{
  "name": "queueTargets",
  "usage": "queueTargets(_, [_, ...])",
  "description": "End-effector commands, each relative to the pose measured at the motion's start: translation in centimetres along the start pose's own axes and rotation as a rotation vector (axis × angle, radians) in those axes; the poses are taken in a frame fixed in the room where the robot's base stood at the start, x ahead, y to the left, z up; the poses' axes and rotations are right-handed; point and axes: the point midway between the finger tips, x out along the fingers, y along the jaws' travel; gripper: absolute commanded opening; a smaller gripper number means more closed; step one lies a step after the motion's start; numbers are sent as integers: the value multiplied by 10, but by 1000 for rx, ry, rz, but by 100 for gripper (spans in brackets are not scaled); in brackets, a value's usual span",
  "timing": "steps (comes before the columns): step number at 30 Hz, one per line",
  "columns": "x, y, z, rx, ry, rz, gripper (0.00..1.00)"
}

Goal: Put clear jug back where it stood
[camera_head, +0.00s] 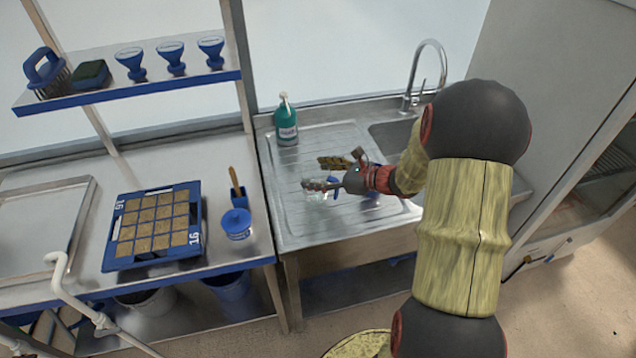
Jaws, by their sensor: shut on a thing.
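The clear jug (318,194) is a small see-through shape with a bit of blue, over the ribbed steel drainboard of the sink unit. My gripper (327,174) reaches in from the right and is shut on the jug. The fingers and wrist hide much of the jug. I cannot tell whether its base touches the drainboard or hangs just above it.
A teal soap bottle (286,122) stands at the back left of the drainboard (300,222). The basin and tap (428,72) are behind my arm.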

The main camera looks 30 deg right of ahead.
Motion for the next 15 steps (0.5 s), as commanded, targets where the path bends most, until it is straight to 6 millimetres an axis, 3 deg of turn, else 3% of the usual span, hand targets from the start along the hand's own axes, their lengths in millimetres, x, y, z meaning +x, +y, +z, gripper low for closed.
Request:
queueTargets(4, [9, 1, -24, 2, 0, 1, 26])
queueTargets(15, [10, 1, -26, 1, -1, 0, 26])
